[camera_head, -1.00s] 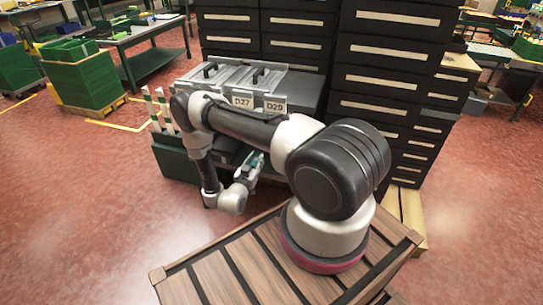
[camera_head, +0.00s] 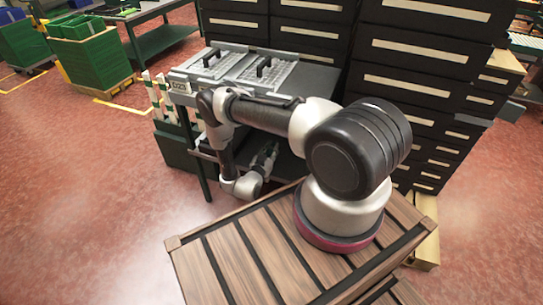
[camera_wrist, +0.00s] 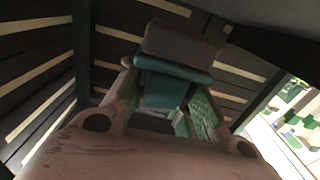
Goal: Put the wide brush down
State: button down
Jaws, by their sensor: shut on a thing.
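My gripper (camera_wrist: 168,82) is shut on the wide brush (camera_wrist: 163,90), seen between its fingers in the wrist view. The brush shows a teal part with a wide grey-brown block (camera_wrist: 180,44) beyond it. In the head view my gripper (camera_head: 264,160) is low, below the top of a grey work stand (camera_head: 320,84), near its lower shelf (camera_head: 288,170). The brush is too dark and small to make out there. Whether it touches the shelf cannot be told.
Two lidded trays (camera_head: 240,68) with black handles lie on the stand's top. Tall dark drawer cabinets (camera_head: 420,55) rise behind. A dark green bin (camera_head: 172,146) with upright white-and-green sticks stands at left. Red floor (camera_head: 90,200) is clear at front left.

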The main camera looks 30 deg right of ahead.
jog(key=shift+f, duration=1.8)
jog(key=shift+f, duration=0.1)
jog(key=c, duration=1.2)
grip_release()
jog(key=shift+s+a, duration=0.2)
jog(key=shift+a, duration=0.1)
jog(key=v, duration=1.1)
jog(key=shift+s, duration=0.2)
jog(key=shift+a, duration=0.1)
